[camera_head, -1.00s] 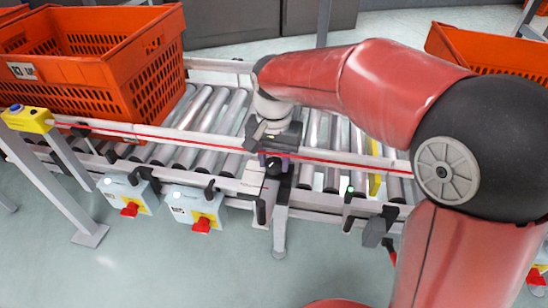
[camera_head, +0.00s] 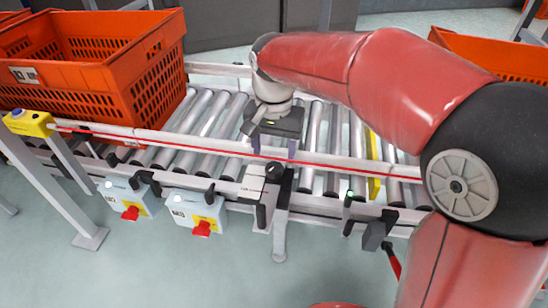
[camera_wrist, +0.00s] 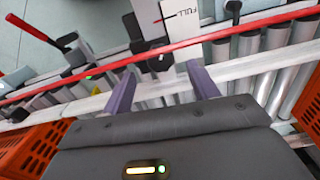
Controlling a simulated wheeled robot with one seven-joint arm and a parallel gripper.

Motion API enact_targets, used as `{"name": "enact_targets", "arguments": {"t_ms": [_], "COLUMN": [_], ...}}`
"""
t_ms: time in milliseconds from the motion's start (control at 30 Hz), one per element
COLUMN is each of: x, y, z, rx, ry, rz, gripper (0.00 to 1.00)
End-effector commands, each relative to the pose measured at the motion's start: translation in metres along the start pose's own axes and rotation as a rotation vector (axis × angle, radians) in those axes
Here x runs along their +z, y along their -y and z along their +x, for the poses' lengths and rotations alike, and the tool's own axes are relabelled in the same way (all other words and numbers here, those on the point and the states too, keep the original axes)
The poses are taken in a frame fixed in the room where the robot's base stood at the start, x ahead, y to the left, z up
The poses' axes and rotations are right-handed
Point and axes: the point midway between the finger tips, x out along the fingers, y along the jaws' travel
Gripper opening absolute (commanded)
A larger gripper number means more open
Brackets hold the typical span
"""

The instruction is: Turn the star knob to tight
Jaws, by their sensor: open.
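The star knob (camera_head: 274,170) is small and black, on a pale bracket at the front rail of the roller conveyor. In the wrist view the knob (camera_wrist: 158,63) shows just beyond the fingertips, beside a white plate (camera_wrist: 182,18) with dark lettering. Its lobes and pointer are too small to read. My gripper (camera_head: 281,150) is above the conveyor, behind and above the knob, apart from it. Its two purple fingers are spread and empty, as the wrist view of my gripper (camera_wrist: 162,72) also shows.
A red cord (camera_head: 200,146) runs along the front rail between my gripper and the knob area. An orange tote (camera_head: 100,70) stands on the rollers at left. Two grey boxes with red switches (camera_head: 201,228) hang below. A black lever (camera_head: 261,215) hangs beside the knob.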

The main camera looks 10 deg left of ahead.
Motion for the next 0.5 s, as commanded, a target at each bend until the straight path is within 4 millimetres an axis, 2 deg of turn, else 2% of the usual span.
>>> {"name": "enact_targets", "arguments": {"t_ms": [33, 200, 500], "x": [0.000, 0.000, 0.000], "y": [0.000, 0.000, 0.000], "z": [-0.010, -0.027, -0.030], "rx": [-0.002, 0.000, 0.001], "ry": [-0.002, 0.000, 0.001], "rz": [0.000, 0.000, 0.000], "gripper": [0.59, 0.59, 0.59]}}
